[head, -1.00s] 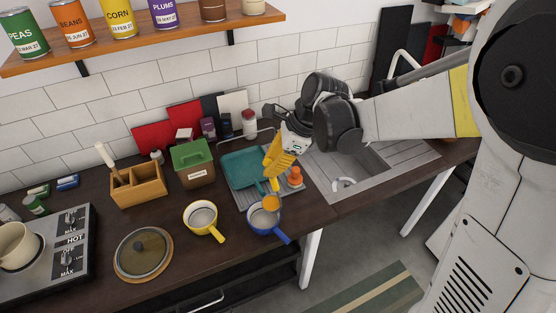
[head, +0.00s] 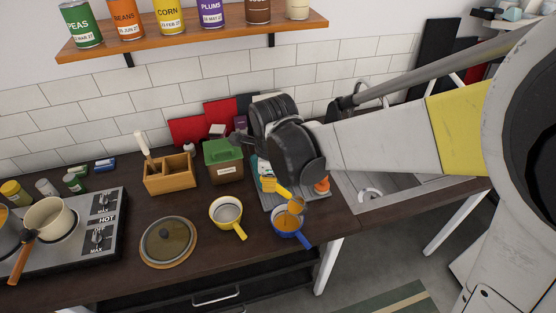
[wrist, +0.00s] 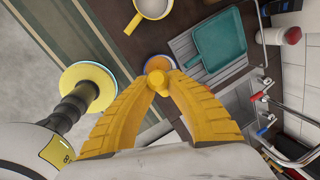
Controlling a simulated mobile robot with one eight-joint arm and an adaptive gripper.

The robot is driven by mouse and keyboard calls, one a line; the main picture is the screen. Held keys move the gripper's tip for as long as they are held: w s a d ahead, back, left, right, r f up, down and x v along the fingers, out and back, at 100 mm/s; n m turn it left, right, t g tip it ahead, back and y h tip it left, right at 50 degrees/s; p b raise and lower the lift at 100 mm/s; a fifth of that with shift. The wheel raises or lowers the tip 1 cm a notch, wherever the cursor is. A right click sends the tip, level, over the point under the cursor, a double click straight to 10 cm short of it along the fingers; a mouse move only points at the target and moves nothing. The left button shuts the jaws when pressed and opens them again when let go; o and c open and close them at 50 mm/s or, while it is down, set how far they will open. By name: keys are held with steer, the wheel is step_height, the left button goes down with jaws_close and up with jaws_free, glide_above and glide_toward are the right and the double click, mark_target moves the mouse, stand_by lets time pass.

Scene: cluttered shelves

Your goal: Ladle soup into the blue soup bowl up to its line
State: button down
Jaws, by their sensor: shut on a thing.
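The blue soup bowl (head: 285,238), with a blue handle, stands on the counter near its front edge. Orange-brown soup shows inside it, but its line cannot be made out. My gripper (head: 281,190) has yellow fingers closed on the ladle (head: 297,204), whose cup is just above the bowl's back rim and looks tilted. In the wrist view the fingertips (wrist: 160,84) meet around the ladle's yellow end (wrist: 156,79), with the bowl (wrist: 158,60) mostly hidden behind it.
A yellow bowl (head: 227,212) stands left of the blue one. A lidded pan (head: 168,242) and a stove with a cream pot (head: 50,218) lie further left. The sink (head: 375,185) is at right.

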steer(key=s+a+f+n+t+h+b, duration=0.1)
steer(key=s+a+f+t+h+b, duration=0.2)
steer(key=a+f+h+b, duration=0.7)
steer(key=shift+s+a+f+b, duration=0.35)
steer(key=shift+a+f+b, duration=1.45)
steer(key=shift+b, duration=2.5)
steer(key=shift+d+f, duration=0.3)
